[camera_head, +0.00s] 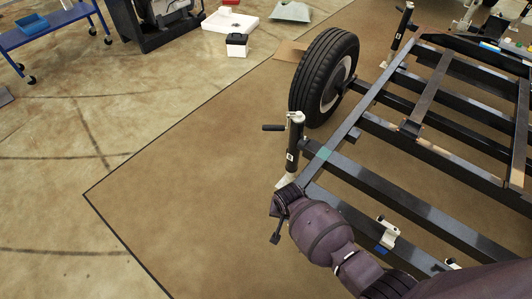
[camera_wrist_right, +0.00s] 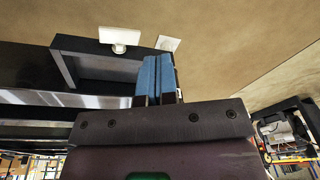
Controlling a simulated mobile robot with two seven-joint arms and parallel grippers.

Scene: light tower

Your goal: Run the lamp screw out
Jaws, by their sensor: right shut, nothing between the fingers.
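My right gripper (camera_wrist_right: 158,78) shows in the right wrist view with its two blue fingers together and nothing between them. It is close to a black frame beam (camera_wrist_right: 85,60) and a white fitting (camera_wrist_right: 119,36) on it. In the head view my purple right arm comes in from the lower right over the trailer frame (camera_head: 385,185); I cannot make out its fingertips there. A black jack (camera_head: 292,150) with a side handle and white foot stands upright at the frame's near corner. I cannot pick out the lamp screw in either view. My left gripper is out of view.
A large tyre (camera_head: 323,75) stands beside the frame. White brackets (camera_head: 388,230) sit on the near beams. The brown mat (camera_head: 190,180) on the left is clear.

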